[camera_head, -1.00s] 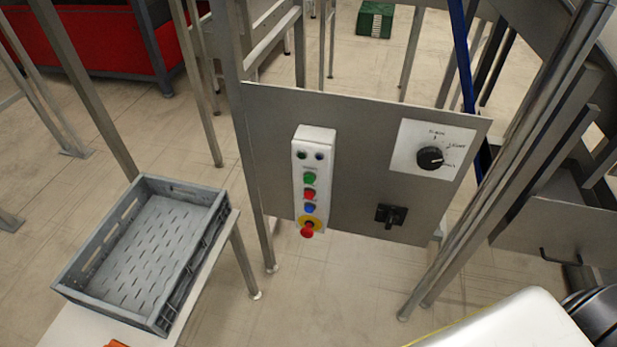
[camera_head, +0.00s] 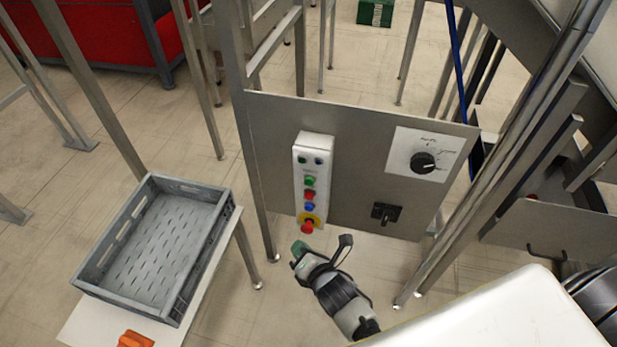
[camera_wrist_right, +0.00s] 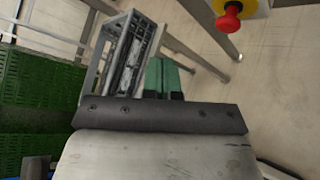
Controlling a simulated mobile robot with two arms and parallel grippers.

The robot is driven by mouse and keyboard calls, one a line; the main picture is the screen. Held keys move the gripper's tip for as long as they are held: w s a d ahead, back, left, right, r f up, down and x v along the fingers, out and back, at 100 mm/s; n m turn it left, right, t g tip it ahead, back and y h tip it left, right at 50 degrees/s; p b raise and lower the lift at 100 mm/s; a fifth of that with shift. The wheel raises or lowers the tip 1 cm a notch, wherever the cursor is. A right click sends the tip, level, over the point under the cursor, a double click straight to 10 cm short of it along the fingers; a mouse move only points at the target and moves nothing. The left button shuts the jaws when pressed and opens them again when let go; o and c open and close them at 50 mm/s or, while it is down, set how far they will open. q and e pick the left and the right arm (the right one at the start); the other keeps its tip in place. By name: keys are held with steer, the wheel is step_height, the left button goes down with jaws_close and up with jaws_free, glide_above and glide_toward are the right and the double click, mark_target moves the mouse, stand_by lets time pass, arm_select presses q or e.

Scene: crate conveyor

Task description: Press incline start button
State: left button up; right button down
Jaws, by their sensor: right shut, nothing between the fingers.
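A white button box (camera_head: 314,166) is fixed upright on the grey metal panel. From top to bottom it carries two dark round parts, a green button (camera_head: 309,181), a red button (camera_head: 308,195), a blue button (camera_head: 309,207) and a red mushroom knob (camera_head: 307,227) on a yellow base. The labels are too small to read. My right gripper (camera_head: 299,249) is shut and empty, just below the knob and apart from the box. Its green fingertips (camera_wrist_right: 161,76) show in the right wrist view, with the red knob (camera_wrist_right: 230,17) at upper right. My left gripper is out of view.
The panel (camera_head: 360,125) also holds a black rotary dial (camera_head: 423,163) and a black switch (camera_head: 385,213). A grey crate (camera_head: 150,245) sits on a white surface at left, by an orange object (camera_head: 135,340). Metal posts (camera_head: 480,210) stand right of the panel.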

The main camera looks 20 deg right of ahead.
mark_target(309, 182)
step_height(309, 182, up, 8)
steer(key=w+n+t, duration=0.1)
steer(key=n, duration=0.2)
steer(key=shift+w+a+f+t+p, duration=0.2)
steer(key=shift+w+a+t+p, duration=0.05)
steer(key=shift+w+t+p, duration=0.15)
steer(key=w+d+b, duration=0.2)
steer(key=w+d, duration=0.3)
steer(key=w, duration=0.2)
steer(key=shift+w, duration=0.15)
stand_by(1.7)
steer(key=shift+w+d, duration=0.25)
steer(key=shift+w, duration=0.1)
